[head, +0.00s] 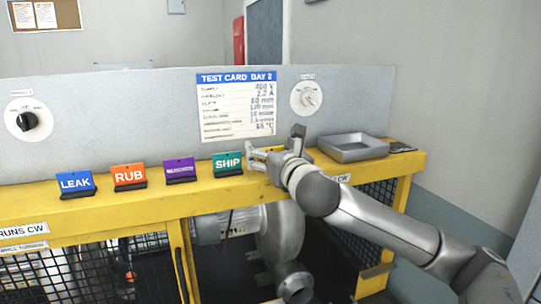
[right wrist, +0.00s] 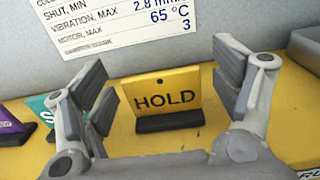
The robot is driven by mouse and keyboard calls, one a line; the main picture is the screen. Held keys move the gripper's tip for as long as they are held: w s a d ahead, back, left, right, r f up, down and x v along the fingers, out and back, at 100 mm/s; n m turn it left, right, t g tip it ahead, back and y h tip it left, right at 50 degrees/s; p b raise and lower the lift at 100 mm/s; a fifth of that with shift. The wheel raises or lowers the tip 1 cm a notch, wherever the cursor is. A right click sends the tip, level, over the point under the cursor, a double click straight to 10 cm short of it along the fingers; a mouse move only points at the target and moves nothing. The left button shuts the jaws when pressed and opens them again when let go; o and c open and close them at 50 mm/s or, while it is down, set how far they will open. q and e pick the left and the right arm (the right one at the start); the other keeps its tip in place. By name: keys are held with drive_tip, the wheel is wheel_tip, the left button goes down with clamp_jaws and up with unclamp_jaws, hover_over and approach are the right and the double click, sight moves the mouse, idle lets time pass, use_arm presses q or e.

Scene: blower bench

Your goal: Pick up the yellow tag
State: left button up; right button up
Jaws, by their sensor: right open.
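The yellow tag (right wrist: 165,94) shows in the right wrist view, marked HOLD, upright in a dark base on the yellow ledge. My right gripper (right wrist: 165,95) is open, with one finger on each side of the tag and gaps on both sides. My left gripper is not in view.
A grey tray (head: 353,149) is to the right. A grey panel with a test card (head: 237,106) rises behind.

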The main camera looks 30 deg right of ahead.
drive_tip(key=shift+w, duration=0.25)
drive_tip(key=shift+s, duration=0.15)
drive_tip(key=shift+c, duration=0.4)
drive_tip(key=c, duration=0.9)
drive_tip(key=shift+c, duration=0.7)
drive_tip(key=shift+r, duration=0.1)
